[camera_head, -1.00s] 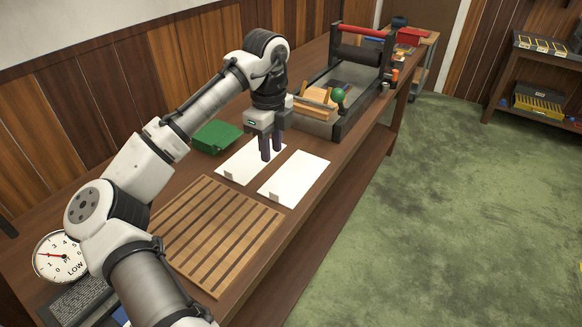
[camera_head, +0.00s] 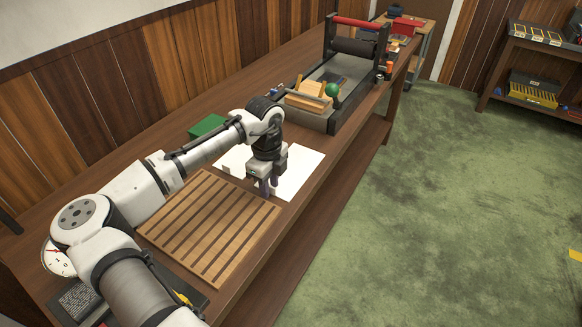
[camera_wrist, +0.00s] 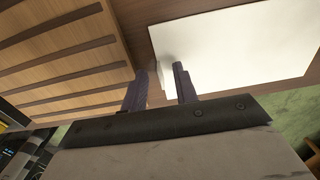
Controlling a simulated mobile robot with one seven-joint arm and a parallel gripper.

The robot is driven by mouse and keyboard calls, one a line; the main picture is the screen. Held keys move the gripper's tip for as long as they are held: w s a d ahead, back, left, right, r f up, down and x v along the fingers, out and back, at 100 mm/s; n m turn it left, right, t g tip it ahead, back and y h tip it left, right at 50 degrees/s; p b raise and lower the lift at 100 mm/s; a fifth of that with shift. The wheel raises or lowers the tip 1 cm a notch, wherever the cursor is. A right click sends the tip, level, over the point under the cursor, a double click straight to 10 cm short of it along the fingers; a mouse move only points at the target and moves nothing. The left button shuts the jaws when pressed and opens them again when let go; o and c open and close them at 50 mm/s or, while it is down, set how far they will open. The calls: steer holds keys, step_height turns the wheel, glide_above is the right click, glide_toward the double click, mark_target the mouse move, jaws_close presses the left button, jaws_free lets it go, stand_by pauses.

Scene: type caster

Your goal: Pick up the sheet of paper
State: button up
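Two white sheets of paper lie side by side on the workbench: the right sheet (camera_head: 303,167) and the left sheet (camera_head: 232,158), partly hidden by my arm. My gripper (camera_head: 268,188) is low over the near end of the right sheet, fingers pointing down. In the wrist view a white sheet (camera_wrist: 235,45) fills the upper right, with a small raised tab (camera_wrist: 166,68) at its edge. My gripper (camera_wrist: 160,72) is open there, its two dark fingers apart, with the tab showing in the gap near the right finger. I cannot tell whether they touch.
A slatted wooden rack (camera_head: 205,228) lies just left of the gripper; it also shows in the wrist view (camera_wrist: 60,50). A green block (camera_head: 207,125) sits behind the arm. A press with a roller (camera_head: 355,45) and a wooden box (camera_head: 308,97) stand farther along the workbench (camera_head: 160,125).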

steer(key=shift+f, duration=0.25)
jaws_close()
steer(key=shift+r, duration=0.15)
